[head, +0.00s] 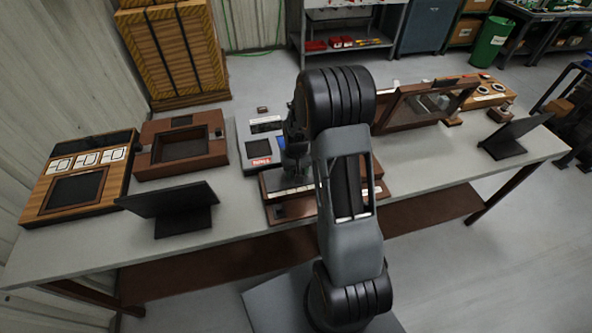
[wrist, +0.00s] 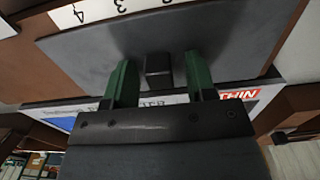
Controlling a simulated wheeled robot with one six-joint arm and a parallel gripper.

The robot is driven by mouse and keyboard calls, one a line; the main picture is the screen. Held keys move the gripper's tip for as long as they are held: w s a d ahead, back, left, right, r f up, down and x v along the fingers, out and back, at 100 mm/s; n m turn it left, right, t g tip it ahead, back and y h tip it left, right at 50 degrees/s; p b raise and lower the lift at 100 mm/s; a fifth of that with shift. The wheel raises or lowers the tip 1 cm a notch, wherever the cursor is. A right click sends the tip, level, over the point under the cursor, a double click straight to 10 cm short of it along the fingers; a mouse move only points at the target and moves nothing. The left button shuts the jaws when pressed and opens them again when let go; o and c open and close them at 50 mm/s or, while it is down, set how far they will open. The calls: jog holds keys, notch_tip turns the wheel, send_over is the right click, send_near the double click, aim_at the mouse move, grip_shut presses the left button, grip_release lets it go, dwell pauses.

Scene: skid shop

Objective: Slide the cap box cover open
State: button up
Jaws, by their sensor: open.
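The cap box (head: 285,210) is a brown wooden box on the bench, partly hidden behind my arm. In the wrist view its cover (wrist: 230,45) looks like a flat dark grey plate with a small black block-shaped knob (wrist: 158,66). A white numbered strip (wrist: 100,10) runs beside the plate. My gripper (wrist: 160,78) is open, with one green finger on each side of the knob. Gaps show between the knob and both fingers, and nothing is held. In the head view my gripper (head: 293,150) is mostly hidden by my arm.
On the bench (head: 245,215), a wooden panel box (head: 75,190), a brown framed box (head: 182,150) and a dark screen (head: 175,205) stand at left. A tilted framed case (head: 425,105) and another dark screen (head: 515,135) stand at right. A grey labelled unit (head: 258,150) sits beside my gripper.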

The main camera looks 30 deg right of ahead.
grip_shut()
dwell(0.3)
